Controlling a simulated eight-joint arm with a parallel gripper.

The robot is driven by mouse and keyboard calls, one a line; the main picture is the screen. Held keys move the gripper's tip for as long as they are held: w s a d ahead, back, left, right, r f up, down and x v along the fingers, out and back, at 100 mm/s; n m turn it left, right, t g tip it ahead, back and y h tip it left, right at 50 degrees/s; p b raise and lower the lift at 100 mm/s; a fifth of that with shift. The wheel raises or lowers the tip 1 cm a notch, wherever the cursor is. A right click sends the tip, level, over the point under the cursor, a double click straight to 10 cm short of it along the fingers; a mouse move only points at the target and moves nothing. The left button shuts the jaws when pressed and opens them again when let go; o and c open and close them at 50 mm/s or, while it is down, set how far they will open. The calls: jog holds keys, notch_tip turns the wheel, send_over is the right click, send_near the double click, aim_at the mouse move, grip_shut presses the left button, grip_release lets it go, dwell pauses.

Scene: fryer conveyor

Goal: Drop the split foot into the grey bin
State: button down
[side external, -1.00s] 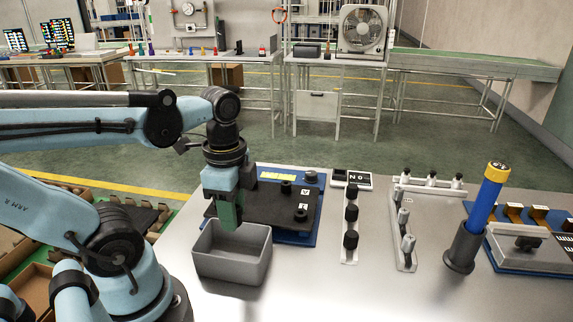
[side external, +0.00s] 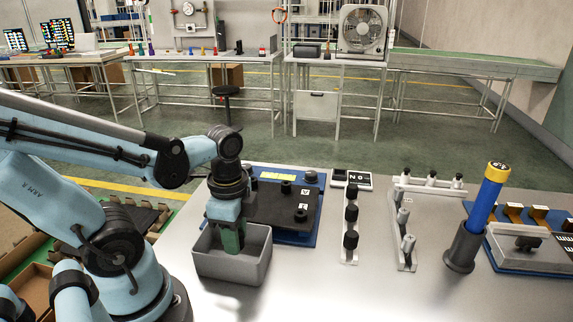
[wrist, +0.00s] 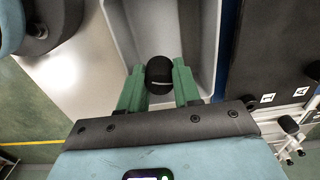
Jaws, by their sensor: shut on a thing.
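The grey bin (side external: 232,268) stands on the steel table in the side view, left of the middle. My gripper (side external: 232,243) points down into its opening, with the green fingers partly below the rim. In the wrist view, my gripper (wrist: 160,85) is shut on the split foot (wrist: 159,72), a short black cylinder with a thin pale line across it. The foot is between the two green fingers, over the inside of the grey bin (wrist: 205,35). In the side view the foot is hidden by the fingers and the bin.
A black plate on a blue base (side external: 285,207) stands just behind the bin. A rail with black feet (side external: 350,240) and a rack of grey posts (side external: 404,245) stand to the right. A blue-handled tool (side external: 485,205) sits in a dark holder. Bare table lies in front.

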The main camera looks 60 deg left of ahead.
jog(key=c, duration=0.7)
grip_release()
jog(key=shift+r, duration=0.15)
jog(key=shift+r, duration=5.9)
jog(key=w+d+f+n+t, duration=0.1)
jog(key=w+n+t, duration=0.1)
jog(key=w+n, duration=0.1)
jog(key=w+d+f+n+t, duration=0.1)
jog(key=w+f+n+t, duration=0.1)
jog(key=w+n, duration=0.1)
jog(key=w+f+n+t, duration=0.1)
jog(key=w+n+t, duration=0.2)
jog(key=shift+w+d+f, duration=0.3)
jog(key=shift+d+f, duration=0.05)
jog(key=shift+d, duration=0.05)
